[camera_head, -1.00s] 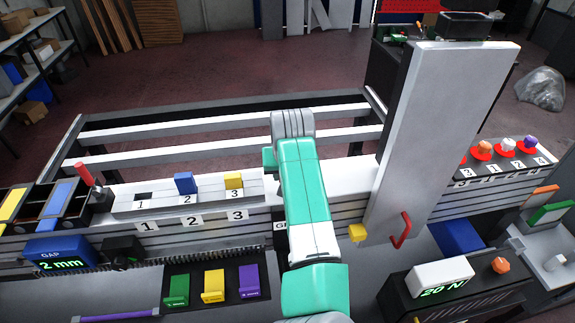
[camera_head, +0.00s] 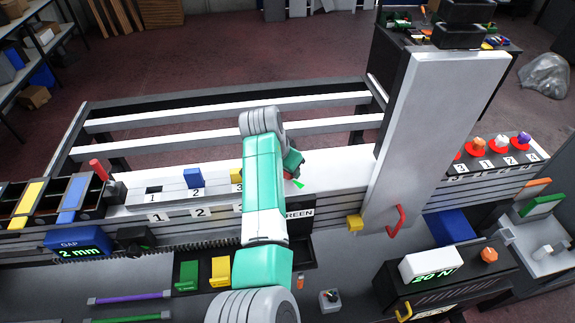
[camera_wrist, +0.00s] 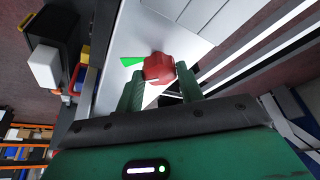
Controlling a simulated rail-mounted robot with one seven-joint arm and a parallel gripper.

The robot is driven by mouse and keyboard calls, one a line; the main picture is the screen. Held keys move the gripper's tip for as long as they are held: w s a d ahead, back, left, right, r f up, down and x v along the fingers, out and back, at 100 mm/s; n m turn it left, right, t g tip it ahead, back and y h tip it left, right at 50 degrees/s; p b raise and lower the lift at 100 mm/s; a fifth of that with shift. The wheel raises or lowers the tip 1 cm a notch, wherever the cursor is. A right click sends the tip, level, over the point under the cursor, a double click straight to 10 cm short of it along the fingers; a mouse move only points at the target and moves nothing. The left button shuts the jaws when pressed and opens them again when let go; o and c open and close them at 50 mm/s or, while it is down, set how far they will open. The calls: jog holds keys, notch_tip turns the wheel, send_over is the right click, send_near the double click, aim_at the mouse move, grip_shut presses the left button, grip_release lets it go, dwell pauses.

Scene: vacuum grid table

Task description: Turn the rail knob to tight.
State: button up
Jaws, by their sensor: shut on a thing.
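A red knob (camera_wrist: 158,68) sits on the white rail top in the wrist view. A green pointer (camera_wrist: 130,61) sticks out beside it. My gripper (camera_wrist: 160,78) has one finger on each side of the knob and is shut on it. In the head view my gripper (camera_head: 292,163) shows just right of my arm, over the white rail top. Only a bit of red and the green pointer (camera_head: 299,184) show there. My arm hides part of the rail. I cannot read any tight or loose mark near the knob.
A slanted grey panel (camera_head: 440,130) with a red handle (camera_head: 396,220) stands right of my arm. Blue (camera_head: 193,178) and yellow (camera_head: 236,175) blocks stand left. A gap display (camera_head: 80,246) reads 2 mm; another display (camera_head: 433,264) reads 20 N.

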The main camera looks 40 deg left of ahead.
jog(key=shift+m, duration=0.4)
jog(key=o, duration=1)
jog(key=v, duration=0.8)
jog(key=shift+b, duration=0.35)
jog(key=shift+w+a, duration=0.1)
jog(key=shift+a, duration=0.05)
